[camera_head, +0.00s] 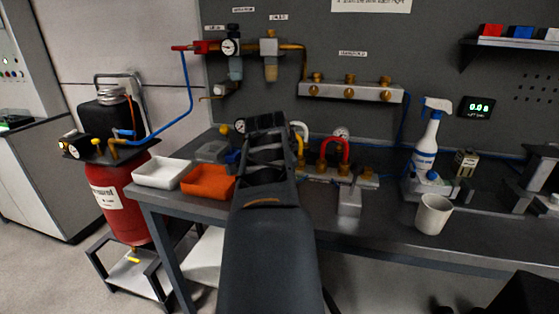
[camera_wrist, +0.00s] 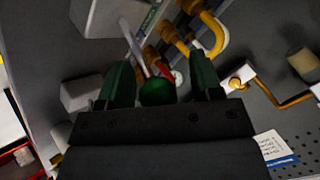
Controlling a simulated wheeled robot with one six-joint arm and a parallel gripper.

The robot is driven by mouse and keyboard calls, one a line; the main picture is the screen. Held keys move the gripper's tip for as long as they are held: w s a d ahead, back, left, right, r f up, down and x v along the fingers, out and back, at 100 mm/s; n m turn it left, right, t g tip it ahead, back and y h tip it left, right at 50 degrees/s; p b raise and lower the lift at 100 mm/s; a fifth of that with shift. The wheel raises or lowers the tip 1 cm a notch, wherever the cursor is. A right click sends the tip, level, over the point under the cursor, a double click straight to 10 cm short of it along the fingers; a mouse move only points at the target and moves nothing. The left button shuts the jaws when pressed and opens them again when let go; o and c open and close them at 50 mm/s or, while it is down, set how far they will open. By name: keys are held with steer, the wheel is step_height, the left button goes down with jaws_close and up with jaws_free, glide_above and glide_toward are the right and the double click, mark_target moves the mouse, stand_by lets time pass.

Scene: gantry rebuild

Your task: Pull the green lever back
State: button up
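The green lever's round knob (camera_wrist: 157,91) shows in the wrist view, close in front of my gripper's palm. A pale shaft runs from near it up and to the left. My gripper (camera_wrist: 160,68) is open, with one dark green finger on each side of the knob. I see gaps between the knob and both fingers, so it does not look gripped. In the head view my arm reaches over the bench and hides the green lever and my fingertips.
A red curved hose (camera_head: 334,148) and a grey block (camera_head: 349,201) are right of my arm on the bench (camera_head: 385,228). An orange tray (camera_head: 208,183) and a white tray (camera_head: 160,173) are left. A spray bottle (camera_head: 427,140) and a white cup (camera_head: 433,214) stand farther right.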

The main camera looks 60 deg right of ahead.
steer(key=shift+s, duration=0.1)
steer(key=p+v, duration=0.1)
steer(key=v, duration=0.6)
steer(key=shift+a, duration=0.2)
steer(key=shift+r, duration=0.1)
stand_by(0.3)
